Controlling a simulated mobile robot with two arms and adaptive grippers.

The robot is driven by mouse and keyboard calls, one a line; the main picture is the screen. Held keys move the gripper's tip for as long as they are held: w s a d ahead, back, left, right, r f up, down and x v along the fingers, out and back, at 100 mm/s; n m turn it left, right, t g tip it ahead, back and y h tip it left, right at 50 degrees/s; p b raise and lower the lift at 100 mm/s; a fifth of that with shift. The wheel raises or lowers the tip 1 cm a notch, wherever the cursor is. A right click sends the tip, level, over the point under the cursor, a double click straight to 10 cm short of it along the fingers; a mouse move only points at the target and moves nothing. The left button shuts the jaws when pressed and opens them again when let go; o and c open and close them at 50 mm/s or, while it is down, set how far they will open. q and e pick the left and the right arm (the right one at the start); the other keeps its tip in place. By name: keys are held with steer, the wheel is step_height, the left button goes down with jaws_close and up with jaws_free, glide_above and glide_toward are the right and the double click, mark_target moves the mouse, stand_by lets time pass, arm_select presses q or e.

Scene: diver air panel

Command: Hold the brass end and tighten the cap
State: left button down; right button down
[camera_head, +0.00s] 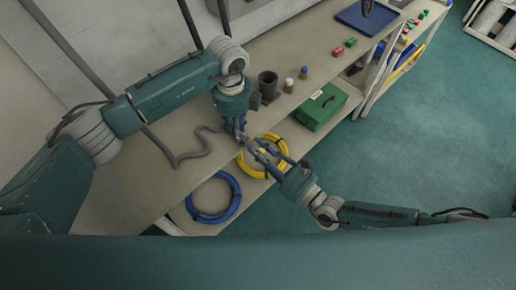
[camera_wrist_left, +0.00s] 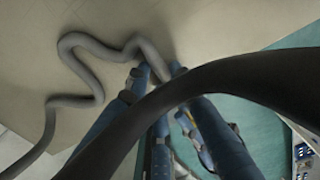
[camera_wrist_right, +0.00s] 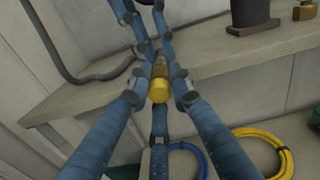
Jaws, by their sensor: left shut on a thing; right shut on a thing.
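A grey hose (camera_head: 181,158) lies along the bench and runs up between the fingers of my left gripper (camera_head: 241,137) at the front edge; it also shows in the left wrist view (camera_wrist_left: 92,72). Fingers partly hide where cap and brass end meet.
A dark cylindrical fitting (camera_head: 267,86) and small bottles (camera_head: 289,85) stand on the bench to the right. Below are a yellow hose coil (camera_head: 284,160), a blue coil (camera_head: 236,196) and a green box (camera_head: 322,108). Open floor lies to the right.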

steer(key=shift+w+a+r+m, duration=0.15)
steer(key=shift+r+m, duration=0.05)
steer(key=shift+m, duration=0.7)
steer(key=m, duration=0.3)
steer(key=c, duration=1.8)
jaws_free()
steer(key=shift+o, duration=0.2)
steer(key=n, duration=0.3)
steer(key=shift+n, duration=1.6)
